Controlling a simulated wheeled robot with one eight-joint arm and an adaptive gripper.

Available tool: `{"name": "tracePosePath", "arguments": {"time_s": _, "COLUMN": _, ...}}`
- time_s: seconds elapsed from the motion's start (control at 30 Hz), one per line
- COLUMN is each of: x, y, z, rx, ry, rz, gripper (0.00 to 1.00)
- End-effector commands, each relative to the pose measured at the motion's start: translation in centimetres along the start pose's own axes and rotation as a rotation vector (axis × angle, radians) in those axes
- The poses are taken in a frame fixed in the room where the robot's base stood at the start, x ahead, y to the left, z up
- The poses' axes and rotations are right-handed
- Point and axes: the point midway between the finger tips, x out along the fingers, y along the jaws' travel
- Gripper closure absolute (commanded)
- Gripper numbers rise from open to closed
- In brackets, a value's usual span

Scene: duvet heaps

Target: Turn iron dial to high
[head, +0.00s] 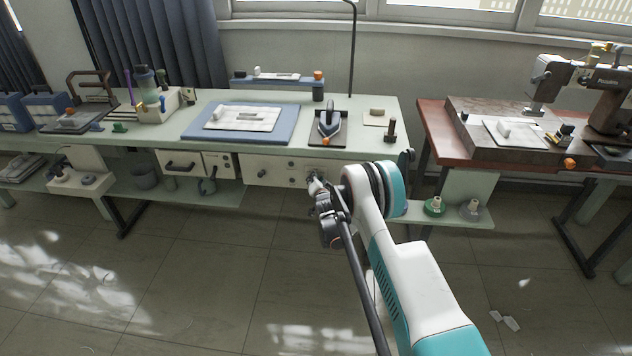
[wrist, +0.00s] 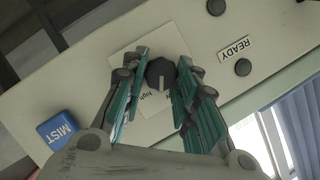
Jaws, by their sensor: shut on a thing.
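A round black dial (wrist: 160,73) with a pale pointer line sits on a white plate (wrist: 122,60) on the pale control panel in the wrist view. The line points toward the bottom of the picture. A small "high" label (wrist: 124,92) shows at the dial's lower left, partly behind a finger. Other lettering by the right finger is mostly hidden. My gripper (wrist: 161,65) is shut on the dial, with one teal finger on each side. In the head view my gripper (head: 318,186) is at the front panel of the bench, and the dial is hidden. An iron (head: 329,121) stands on the bench above.
A blue MIST button (wrist: 58,130), a READY label (wrist: 234,49) and dark round knobs (wrist: 243,67) are on the same panel. The bench (head: 150,135) holds a blue pressing mat (head: 195,127). A second, red-brown table (head: 440,140) stands at right. The floor in front is mostly clear.

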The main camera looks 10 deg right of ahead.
Motion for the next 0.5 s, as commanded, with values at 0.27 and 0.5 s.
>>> {"name": "tracePosePath", "arguments": {"time_s": 0.27, "x": -0.01, "y": 0.06, "z": 0.04, "rx": 0.001, "ry": -0.001, "rz": 0.001, "gripper": 0.96}}
{"name": "tracePosePath", "arguments": {"time_s": 0.5, "x": -0.01, "y": 0.04, "z": 0.03, "rx": 0.000, "ry": 0.000, "rz": 0.000, "gripper": 0.52}}
